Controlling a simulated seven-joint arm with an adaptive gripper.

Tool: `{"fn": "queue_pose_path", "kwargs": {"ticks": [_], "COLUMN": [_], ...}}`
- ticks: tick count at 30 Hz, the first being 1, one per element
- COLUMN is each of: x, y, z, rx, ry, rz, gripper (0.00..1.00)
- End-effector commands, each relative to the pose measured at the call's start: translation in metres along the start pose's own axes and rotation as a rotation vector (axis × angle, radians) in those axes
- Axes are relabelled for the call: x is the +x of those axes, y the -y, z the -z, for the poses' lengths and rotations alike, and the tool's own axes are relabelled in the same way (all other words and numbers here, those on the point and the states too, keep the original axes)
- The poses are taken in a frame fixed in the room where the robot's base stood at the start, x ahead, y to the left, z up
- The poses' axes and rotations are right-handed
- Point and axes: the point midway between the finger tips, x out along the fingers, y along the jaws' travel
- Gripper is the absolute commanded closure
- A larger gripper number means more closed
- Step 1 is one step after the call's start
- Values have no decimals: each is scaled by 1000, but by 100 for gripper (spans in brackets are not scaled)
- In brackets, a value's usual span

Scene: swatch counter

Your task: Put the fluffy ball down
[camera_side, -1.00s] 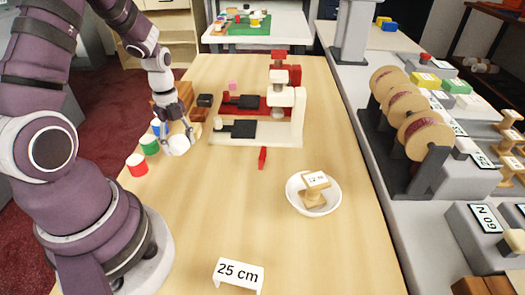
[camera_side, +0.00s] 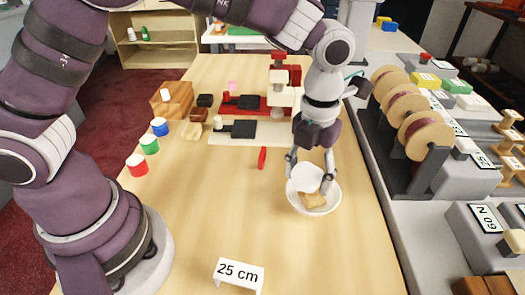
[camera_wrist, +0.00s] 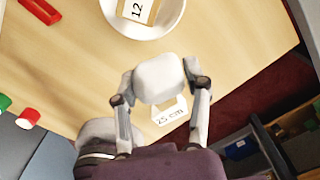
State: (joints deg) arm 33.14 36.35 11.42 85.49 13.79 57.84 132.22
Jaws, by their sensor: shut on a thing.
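My gripper (camera_side: 310,178) is shut on the white fluffy ball (camera_side: 306,178), with one finger on each side. It points down, and the ball covers part of the white bowl (camera_side: 333,201) in the side view. The ball (camera_wrist: 160,80) also shows between my two fingers in the wrist view, apart from the bowl (camera_wrist: 174,14) there. A pale wooden piece with a label reading 12 (camera_wrist: 137,10) is in the bowl; in the side view this piece (camera_side: 315,201) is partly hidden. I cannot tell the ball's exact height.
A white sign reading 25 cm (camera_side: 239,273) stands at the front. A small red object (camera_side: 262,158) lies left of the bowl. Red, green and blue pots (camera_side: 137,165) line the left edge. Reels (camera_side: 425,134) stand to the right.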

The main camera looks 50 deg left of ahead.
Motion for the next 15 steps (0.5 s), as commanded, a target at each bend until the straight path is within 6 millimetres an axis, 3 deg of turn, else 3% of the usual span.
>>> {"fn": "queue_pose_path", "kwargs": {"ticks": [1, 3, 6, 9, 15], "x": [1, 1, 1, 7, 51], "y": [21, 43, 62, 70, 70], "z": [14, 32, 51, 60, 62], "rx": [98, 211, 318, 364, 372], "ry": [1, 1, 1, 0, -2], "rz": [-3, -4, -7, -10, -11], "gripper": [67, 67, 67, 67, 67]}}
